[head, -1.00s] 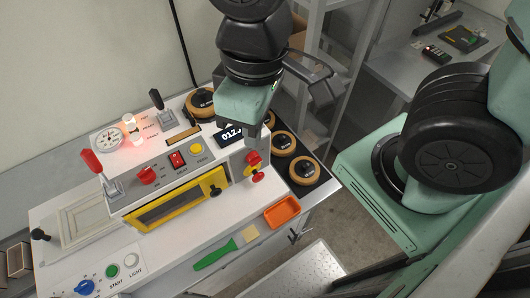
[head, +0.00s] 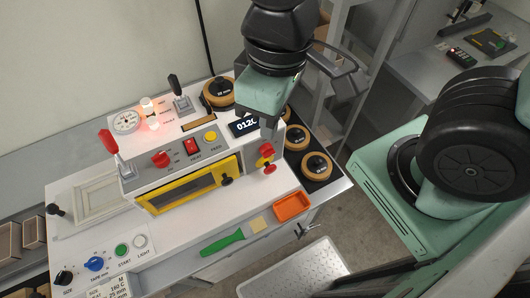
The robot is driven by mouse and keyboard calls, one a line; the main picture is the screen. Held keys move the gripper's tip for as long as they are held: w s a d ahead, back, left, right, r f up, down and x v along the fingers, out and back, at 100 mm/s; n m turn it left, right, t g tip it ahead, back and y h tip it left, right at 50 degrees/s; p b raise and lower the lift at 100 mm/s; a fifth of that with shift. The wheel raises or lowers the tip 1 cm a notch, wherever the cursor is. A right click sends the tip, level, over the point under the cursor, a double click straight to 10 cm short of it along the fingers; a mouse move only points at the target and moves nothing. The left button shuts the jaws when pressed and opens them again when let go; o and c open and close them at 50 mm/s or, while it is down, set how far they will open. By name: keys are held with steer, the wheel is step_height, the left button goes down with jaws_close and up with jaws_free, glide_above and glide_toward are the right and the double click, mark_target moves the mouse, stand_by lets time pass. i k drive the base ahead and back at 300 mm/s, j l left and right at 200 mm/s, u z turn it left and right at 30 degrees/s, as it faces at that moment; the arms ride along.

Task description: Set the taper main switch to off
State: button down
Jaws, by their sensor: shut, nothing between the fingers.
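The white taper machine (head: 75,200) stands on the bench with a sloped control panel. On its right end is a red turn knob on a yellow plate (head: 266,150), with another red part (head: 270,169) just below. A red knob (head: 160,159), a red rocker (head: 191,146) and a yellow button (head: 211,138) sit on the front panel. Their small labels are hard to read, so I cannot tell for sure which is the main switch or its setting. My gripper (head: 270,136) points down, shut and empty, just above the red-and-yellow knob; contact is unclear.
Red-handled (head: 112,147) and black-handled (head: 177,90) levers stand up from the machine. Tape rolls (head: 316,166) lie on a black rack at right. An orange tray (head: 291,206) and green scraper (head: 222,243) lie in front. A glowing lamp (head: 149,112) stands at the back.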

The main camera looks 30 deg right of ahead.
mark_target(267, 150)
steer(key=k, duration=1.1)
